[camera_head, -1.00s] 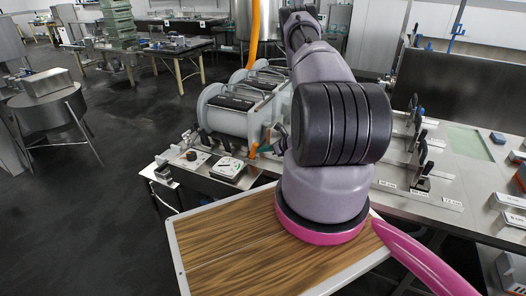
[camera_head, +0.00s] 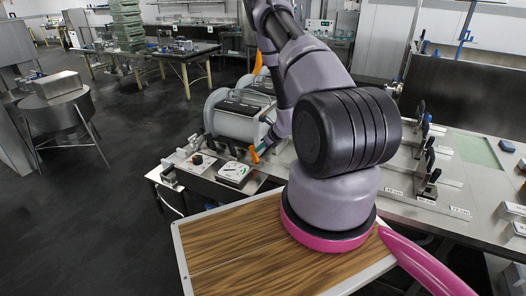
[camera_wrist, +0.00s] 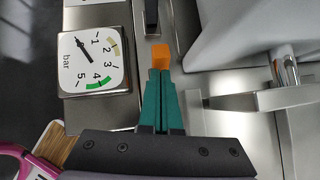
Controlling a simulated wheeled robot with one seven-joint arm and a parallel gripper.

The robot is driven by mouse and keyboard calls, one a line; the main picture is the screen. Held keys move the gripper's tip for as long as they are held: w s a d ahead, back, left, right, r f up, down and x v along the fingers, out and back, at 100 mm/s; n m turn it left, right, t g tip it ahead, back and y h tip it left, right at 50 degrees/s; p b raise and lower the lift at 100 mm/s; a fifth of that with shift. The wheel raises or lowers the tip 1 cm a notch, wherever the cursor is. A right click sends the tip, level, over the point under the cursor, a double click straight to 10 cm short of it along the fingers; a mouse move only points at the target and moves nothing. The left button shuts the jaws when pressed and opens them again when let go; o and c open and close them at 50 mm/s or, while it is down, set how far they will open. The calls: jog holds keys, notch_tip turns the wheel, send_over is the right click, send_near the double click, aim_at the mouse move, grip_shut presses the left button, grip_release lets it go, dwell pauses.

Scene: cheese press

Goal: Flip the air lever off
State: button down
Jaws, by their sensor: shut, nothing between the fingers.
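A black lever (camera_wrist: 152,14) stands on a metal plate at the top edge of the wrist view, only partly in the picture. It looks like the air lever. My gripper (camera_wrist: 160,57) has teal fingers and orange tips. The tips are together with nothing between them, and they are just below the lever in the wrist view, apart from it there. In the head view, my gripper (camera_head: 257,154) is beside the grey press. Several small dark handles are close by there, and I cannot tell which is the lever.
The square pressure gauge (camera_wrist: 91,58) marked in bar is left of my gripper; it also shows in the head view (camera_head: 236,171). The grey press (camera_head: 236,121) is just behind. A metal bracket (camera_wrist: 262,100) is on the right in the wrist view.

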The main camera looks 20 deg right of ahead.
jog(key=shift+w+a, duration=0.25)
jog(key=shift+w, duration=0.05)
jog(key=shift+w+a+r, duration=0.15)
jog(key=shift+w, duration=0.05)
dwell(0.3)
